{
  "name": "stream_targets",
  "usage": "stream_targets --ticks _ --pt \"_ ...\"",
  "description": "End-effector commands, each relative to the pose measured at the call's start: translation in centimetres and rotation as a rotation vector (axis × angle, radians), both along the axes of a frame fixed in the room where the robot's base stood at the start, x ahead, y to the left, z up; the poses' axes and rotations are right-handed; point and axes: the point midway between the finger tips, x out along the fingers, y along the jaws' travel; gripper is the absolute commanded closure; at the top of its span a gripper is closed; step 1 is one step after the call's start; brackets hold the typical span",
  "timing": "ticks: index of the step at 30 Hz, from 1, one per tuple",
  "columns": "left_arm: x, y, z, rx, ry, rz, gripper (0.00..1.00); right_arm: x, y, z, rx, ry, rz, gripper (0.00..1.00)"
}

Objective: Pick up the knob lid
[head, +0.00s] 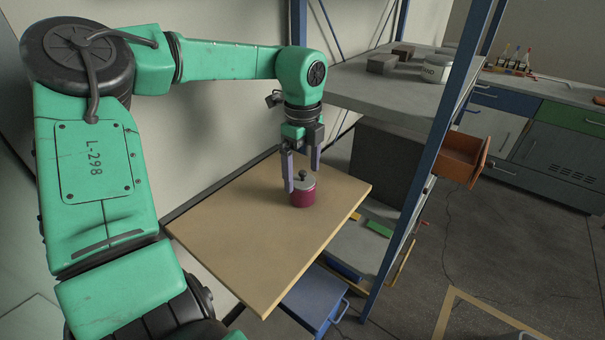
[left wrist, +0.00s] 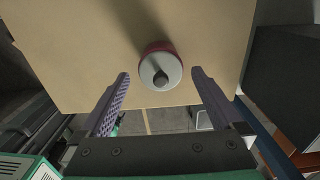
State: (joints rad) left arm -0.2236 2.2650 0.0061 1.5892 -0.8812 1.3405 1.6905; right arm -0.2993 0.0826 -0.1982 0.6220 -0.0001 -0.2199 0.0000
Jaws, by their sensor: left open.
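The knob lid (head: 303,181) is a grey disc with a dark round knob, sitting on a dark red pot (head: 303,198) on the wooden board. In the left wrist view the lid (left wrist: 150,68) shows from above, its knob near the middle, with the red rim of the pot (left wrist: 157,45) around its far edge. My left gripper (head: 302,178) points down over the lid, its two purple fingers apart. In the left wrist view the open left gripper (left wrist: 160,77) has the lid between and slightly beyond its fingertips, with nothing held. My right gripper is not in view.
The wooden board (head: 235,220) is otherwise bare. A blue shelf post (head: 420,170) stands to its right. A grey shelf (head: 400,95) behind holds dark blocks (head: 382,64) and a white tin (head: 437,68). An orange drawer (head: 460,158) juts out farther right.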

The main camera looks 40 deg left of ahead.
Motion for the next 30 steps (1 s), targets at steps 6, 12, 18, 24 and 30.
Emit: stream_targets --ticks 6,12,18,24,30 --pt "0.0 0.0 -0.4 -0.001 0.0 0.0 0.0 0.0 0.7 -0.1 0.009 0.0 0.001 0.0" --pt "0.0 0.0 -0.4 -0.001 0.0 0.0 0.73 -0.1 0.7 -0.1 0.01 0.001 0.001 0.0" --pt "0.0 0.0 -0.3 -0.001 -0.001 0.0 0.83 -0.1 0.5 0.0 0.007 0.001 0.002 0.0" --pt "0.0 0.0 0.0 0.0 -0.002 0.001 0.83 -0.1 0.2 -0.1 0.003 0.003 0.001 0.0" --pt "0.1 0.0 2.5 0.002 -0.005 0.002 0.83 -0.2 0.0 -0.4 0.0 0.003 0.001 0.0"
